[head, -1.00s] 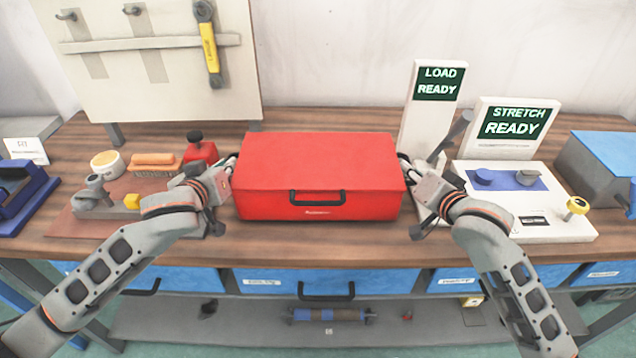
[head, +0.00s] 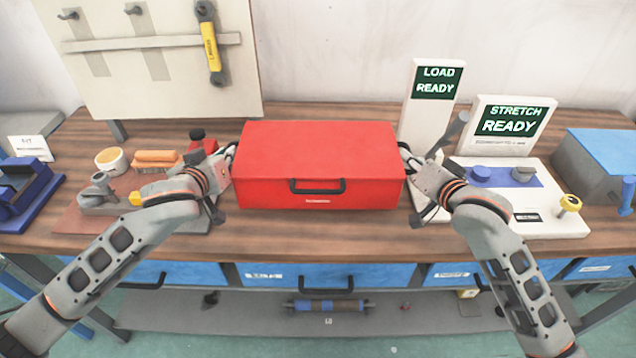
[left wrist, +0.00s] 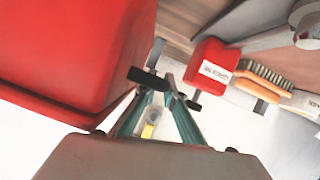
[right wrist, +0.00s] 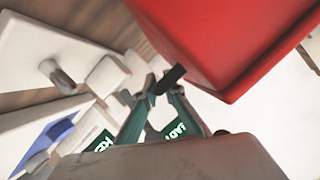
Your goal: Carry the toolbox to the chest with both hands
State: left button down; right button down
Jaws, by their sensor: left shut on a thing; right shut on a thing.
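The red toolbox (head: 318,150) is at the middle of the workbench, level, with a black front handle (head: 317,186). It appears slightly above the bench top. My left gripper (head: 229,157) is at its left side, shut on a dark side handle (left wrist: 150,77). My right gripper (head: 408,156) is at its right side, shut on another dark side handle (right wrist: 170,78). The red side walls show close to the fingers in the left wrist view (left wrist: 75,50) and right wrist view (right wrist: 230,45). I cannot identify the chest in these views.
The wooden bench (head: 320,233) has bare room in front of the toolbox. At left are a brush (head: 157,158) and a blue fixture (head: 28,195). At right stand the LOAD READY sign (head: 437,84), STRETCH READY sign (head: 513,122) and a blue-topped grey box (head: 600,160). Blue drawers (head: 325,277) lie below.

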pick_arm(q)
jog(key=shift+a+r, duration=0.1)
jog(key=shift+r, duration=0.15)
pick_arm(e)
jog(key=shift+r, duration=0.2)
